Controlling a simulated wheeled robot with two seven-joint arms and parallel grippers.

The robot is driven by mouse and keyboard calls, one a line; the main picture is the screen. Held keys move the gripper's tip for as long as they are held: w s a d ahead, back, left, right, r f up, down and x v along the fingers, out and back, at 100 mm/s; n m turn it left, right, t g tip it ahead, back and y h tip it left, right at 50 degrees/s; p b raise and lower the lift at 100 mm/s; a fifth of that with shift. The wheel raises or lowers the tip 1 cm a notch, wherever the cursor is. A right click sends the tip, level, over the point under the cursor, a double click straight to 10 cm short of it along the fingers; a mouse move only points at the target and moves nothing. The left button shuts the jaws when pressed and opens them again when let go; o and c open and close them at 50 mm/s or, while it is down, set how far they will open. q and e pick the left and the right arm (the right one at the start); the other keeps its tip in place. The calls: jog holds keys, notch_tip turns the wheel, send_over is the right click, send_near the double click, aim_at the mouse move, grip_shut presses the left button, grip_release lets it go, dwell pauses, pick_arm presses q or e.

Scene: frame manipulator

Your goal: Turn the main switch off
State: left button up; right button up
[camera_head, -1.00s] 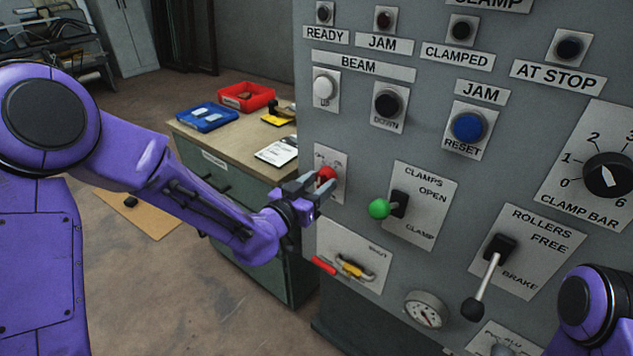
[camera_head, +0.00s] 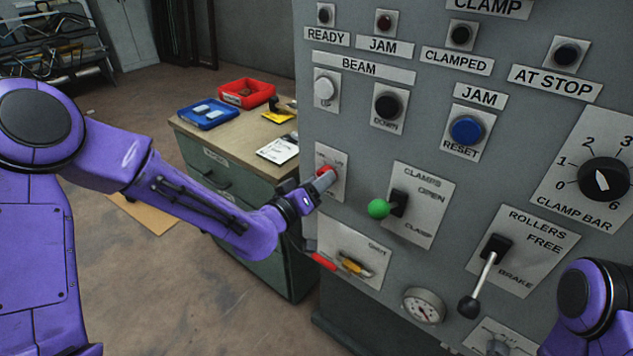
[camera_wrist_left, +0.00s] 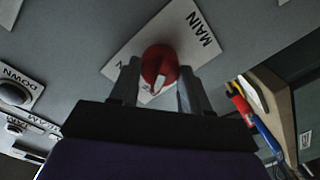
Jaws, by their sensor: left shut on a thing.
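The main switch is a red rotary knob (camera_head: 325,171) on a light plate (camera_head: 338,185) at the left edge of the grey control panel. In the left wrist view the red knob (camera_wrist_left: 160,66) sits between my two fingers, with the word MAIN (camera_wrist_left: 200,30) on its plate. My left gripper (camera_head: 322,180) is shut on the knob, and it also shows in the left wrist view (camera_wrist_left: 160,88). The fingers partly cover the knob and plate in the head view. Part of my right arm shows at the lower right; its gripper is out of view.
A lever with a green ball (camera_head: 379,208) is right of the main switch. A workbench (camera_head: 220,150) with a blue tray (camera_head: 208,114) and a red tray (camera_head: 246,92) stands behind my left arm.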

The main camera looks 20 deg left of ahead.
dwell(0.4)
pick_arm(q)
jog(key=o, duration=0.9)
jog(key=shift+o, duration=0.8)
jog(key=shift+w+d, duration=0.15)
jog(key=p+v, duration=0.3)
jog(key=v, duration=0.7)
jog(key=shift+s, duration=0.3)
